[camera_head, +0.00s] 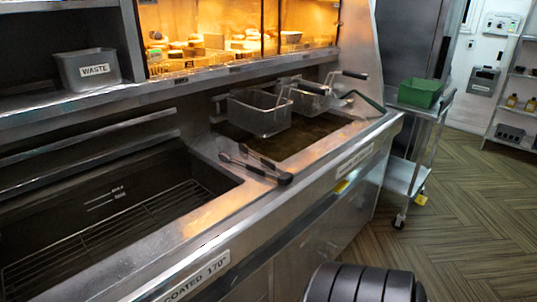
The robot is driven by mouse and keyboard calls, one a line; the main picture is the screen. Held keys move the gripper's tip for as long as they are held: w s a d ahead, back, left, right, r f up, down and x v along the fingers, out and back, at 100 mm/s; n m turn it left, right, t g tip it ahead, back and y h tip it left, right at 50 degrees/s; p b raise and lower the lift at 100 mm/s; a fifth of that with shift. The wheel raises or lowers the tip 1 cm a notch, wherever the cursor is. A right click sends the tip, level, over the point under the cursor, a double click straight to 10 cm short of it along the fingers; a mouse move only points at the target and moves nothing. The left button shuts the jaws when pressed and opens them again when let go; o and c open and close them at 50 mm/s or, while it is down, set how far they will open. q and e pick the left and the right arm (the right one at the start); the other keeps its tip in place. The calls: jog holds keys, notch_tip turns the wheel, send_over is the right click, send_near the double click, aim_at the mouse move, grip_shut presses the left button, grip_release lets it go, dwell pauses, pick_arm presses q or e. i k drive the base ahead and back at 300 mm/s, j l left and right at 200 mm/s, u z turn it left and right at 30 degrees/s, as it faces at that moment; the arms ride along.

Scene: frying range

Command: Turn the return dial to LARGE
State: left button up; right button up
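No dial with a LARGE marking can be made out in the head view. A small white panel (501,23) hangs on the far wall at the top right, with small details too tiny to read. A grey box (483,80) is on the wall below it, also too small to read. Neither of my grippers shows. A black ribbed rounded shape (362,284) stands at the bottom edge, cut off by the frame; I cannot tell what it is.
The steel frying range (210,215) runs along the left, with tongs (262,168) and a fry basket (259,112). A waste bin (87,70) sits on the shelf. A cart (410,170) holds a green bin (420,92). The floor (470,215) at right is clear.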

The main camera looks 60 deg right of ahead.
aim_at(229, 277)
jog(key=l+z, duration=0.1)
jog(key=z, duration=1.45)
